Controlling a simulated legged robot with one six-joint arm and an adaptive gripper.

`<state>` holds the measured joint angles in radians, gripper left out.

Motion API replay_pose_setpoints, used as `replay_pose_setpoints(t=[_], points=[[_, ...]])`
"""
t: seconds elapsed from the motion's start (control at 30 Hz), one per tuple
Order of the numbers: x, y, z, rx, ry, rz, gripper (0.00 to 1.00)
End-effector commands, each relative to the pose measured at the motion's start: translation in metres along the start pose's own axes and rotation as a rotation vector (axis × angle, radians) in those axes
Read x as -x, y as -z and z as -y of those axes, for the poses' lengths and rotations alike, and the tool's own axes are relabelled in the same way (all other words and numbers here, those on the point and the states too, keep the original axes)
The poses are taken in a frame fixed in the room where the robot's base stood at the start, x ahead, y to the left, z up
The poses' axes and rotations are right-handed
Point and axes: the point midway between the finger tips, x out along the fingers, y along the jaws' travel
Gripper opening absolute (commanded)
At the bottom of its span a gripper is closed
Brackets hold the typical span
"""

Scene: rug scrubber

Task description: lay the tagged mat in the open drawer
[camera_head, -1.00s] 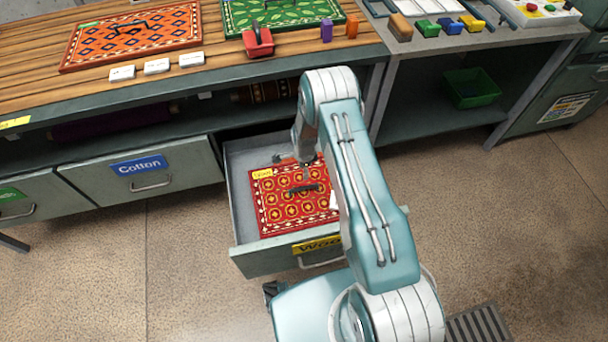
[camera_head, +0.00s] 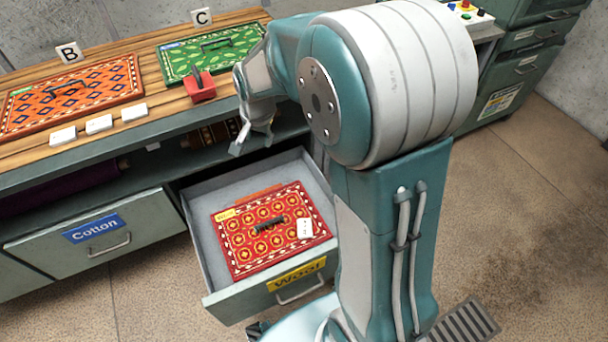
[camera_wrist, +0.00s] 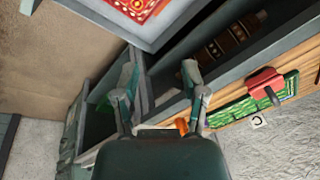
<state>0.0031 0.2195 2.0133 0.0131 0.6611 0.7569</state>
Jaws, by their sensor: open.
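The red patterned mat (camera_head: 280,213) lies in the open drawer (camera_head: 196,223) labelled Wool. It has a dark handle on top, a yellow tag (camera_head: 225,214) at its far left corner and a white tag (camera_head: 305,228) on its right side. It looks flat, apart from the drawer's front. A corner of it also shows at the top of the wrist view (camera_wrist: 138,8). My gripper (camera_head: 243,143) is above and behind the drawer, near the bench edge, apart from the mat. In the wrist view my gripper (camera_wrist: 165,90) has its fingers spread with nothing between them.
The bench holds an orange mat (camera_head: 75,98) by sign B, a green mat (camera_head: 212,52) by sign C, a red holder (camera_head: 200,86) and white blocks (camera_head: 99,124). The Cotton drawer (camera_head: 90,236) is shut at left. Open floor lies right of my arm.

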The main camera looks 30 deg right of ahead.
Motion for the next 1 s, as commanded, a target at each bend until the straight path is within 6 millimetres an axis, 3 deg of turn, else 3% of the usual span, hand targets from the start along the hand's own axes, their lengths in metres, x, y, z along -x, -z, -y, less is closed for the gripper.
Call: replay_pose_setpoints(t=[0.03,0.2,0.5,0.8,1.0], points=[[0.022,-0.006,-0.006,0.043,0.014,-0.015,0.56],[0.077,-0.030,-0.028,0.199,0.043,-0.057,0.56],[0.147,-0.083,-0.079,0.474,0.077,-0.139,0.56],[0.178,-0.135,-0.129,0.716,0.088,-0.220,0.56],[0.180,-0.145,-0.139,0.770,0.087,-0.235,0.56]])
